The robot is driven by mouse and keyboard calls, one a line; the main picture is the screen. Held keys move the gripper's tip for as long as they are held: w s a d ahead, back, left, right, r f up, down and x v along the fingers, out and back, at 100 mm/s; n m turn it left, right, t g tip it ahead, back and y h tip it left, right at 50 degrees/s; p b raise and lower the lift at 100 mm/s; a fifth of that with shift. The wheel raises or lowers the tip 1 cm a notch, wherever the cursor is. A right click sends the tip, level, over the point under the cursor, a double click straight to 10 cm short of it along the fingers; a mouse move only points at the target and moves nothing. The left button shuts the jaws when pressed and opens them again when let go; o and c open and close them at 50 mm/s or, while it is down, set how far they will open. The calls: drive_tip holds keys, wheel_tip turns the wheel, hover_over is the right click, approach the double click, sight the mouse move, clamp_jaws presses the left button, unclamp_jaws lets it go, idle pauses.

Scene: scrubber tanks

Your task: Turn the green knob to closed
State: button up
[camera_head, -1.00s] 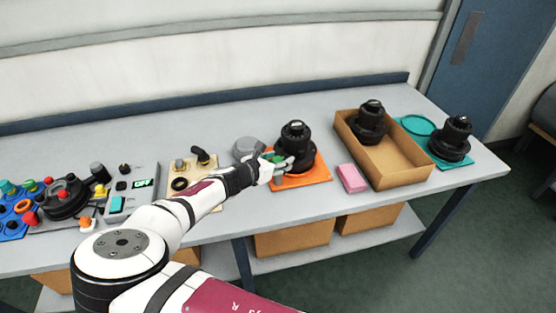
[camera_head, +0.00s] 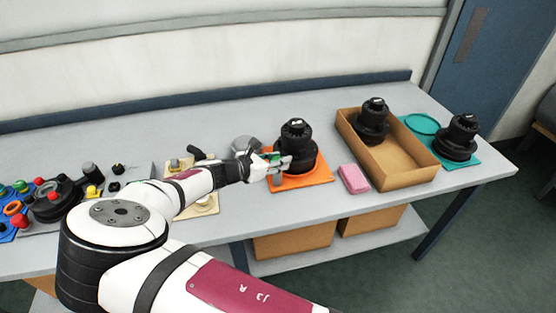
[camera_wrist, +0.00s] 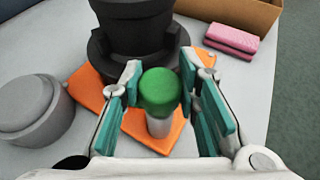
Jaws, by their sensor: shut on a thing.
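The green knob (camera_wrist: 160,92) is a round green cap on a pale grey stem, in the middle of the wrist view. It stands at the front of a black tank (camera_wrist: 137,30) on an orange mat (camera_wrist: 88,88). My gripper (camera_wrist: 161,72) is shut on the green knob, one finger on each side of it. In the head view, my gripper (camera_head: 279,165) reaches in from the left to the black tank (camera_head: 297,145), and the knob (camera_head: 274,155) is partly hidden by the fingers. I cannot read the knob's setting.
A grey round part (camera_wrist: 30,108) lies left of the mat. A pink sponge (camera_head: 353,178) and a cardboard tray (camera_head: 405,183) holding another black tank (camera_head: 371,122) are on the right. A third tank (camera_head: 457,138) stands on a teal mat. Control panels line the left.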

drive_tip(key=m+b, duration=0.1)
drive_tip(key=m+g+h+b, duration=0.1)
drive_tip(key=g+h+b, duration=0.1)
drive_tip(key=shift+w+a+f+m+b, duration=0.1)
drive_tip(key=shift+w+f+m+b, duration=0.2)
drive_tip(key=shift+m+b, duration=0.1)
drive_tip(key=m+g+h+b, duration=0.1)
drive_tip(key=m+g+b, duration=0.2)
drive_tip(key=g+b, duration=0.1)
drive_tip(key=shift+m+h+b, duration=0.3)
drive_tip(key=shift+b, duration=0.3)
drive_tip(key=m+g+b, duration=0.3)
drive_tip(key=g+b, duration=0.1)
drive_tip(key=b, duration=0.1)
drive_tip(key=shift+s+r+m+g, duration=0.1)
drive_tip(key=shift+s+m+g, duration=0.1)
drive_tip(key=shift+m+g, duration=0.2)
drive_tip(key=shift+s+r+m+g+b, duration=0.1)
drive_tip(key=shift+s+m+g+b, duration=0.05)
drive_tip(key=shift+m+g+b, duration=0.75)
drive_tip(key=o, duration=1.2)
drive_tip(key=shift+r, duration=0.15)
